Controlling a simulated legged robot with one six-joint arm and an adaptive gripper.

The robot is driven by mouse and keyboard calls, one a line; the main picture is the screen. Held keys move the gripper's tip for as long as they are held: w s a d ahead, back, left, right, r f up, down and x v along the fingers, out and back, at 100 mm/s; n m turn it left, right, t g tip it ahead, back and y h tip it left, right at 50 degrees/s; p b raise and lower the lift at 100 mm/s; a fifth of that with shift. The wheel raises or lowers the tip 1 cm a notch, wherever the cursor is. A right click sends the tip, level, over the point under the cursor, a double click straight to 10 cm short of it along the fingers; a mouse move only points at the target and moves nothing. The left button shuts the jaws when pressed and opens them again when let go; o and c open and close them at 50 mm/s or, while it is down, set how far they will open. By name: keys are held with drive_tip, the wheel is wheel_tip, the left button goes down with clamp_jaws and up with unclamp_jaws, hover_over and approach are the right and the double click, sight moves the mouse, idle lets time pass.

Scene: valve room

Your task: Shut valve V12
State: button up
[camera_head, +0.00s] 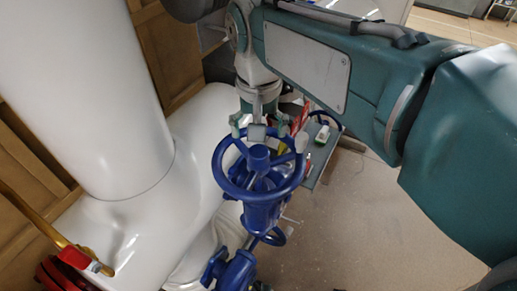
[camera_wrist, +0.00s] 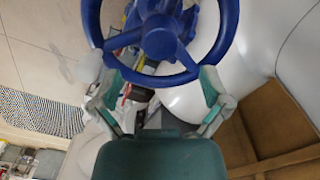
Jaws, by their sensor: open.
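A blue handwheel valve (camera_head: 258,187) stands upright in the middle of the head view, its spoked wheel facing up. No V12 label is legible on it. Its wheel rim also shows in the wrist view (camera_wrist: 226,32), with the hub and spokes at the top. My gripper (camera_head: 265,134) is at the far side of the wheel, its fingers spread near the rim. In the wrist view my gripper (camera_wrist: 150,82) is open and empty, one finger on each side of the lower rim. I cannot tell whether a finger touches the rim.
Large white pipes (camera_head: 90,95) fill the left side. A red handwheel (camera_head: 62,274) is at the bottom left beside a yellow bar (camera_head: 32,215). A small grey cart (camera_head: 322,157) with items stands behind the valve. The floor (camera_head: 370,225) to the right is clear.

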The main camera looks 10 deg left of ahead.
sight(259, 151)
drive_tip(key=shift+f, duration=3.25)
drive_tip(key=shift+c, duration=0.3)
drive_tip(key=c, duration=1.2)
drive_tip(key=m, duration=0.5)
drive_tip(key=shift+m, duration=0.3)
drive_tip(key=m, duration=0.5)
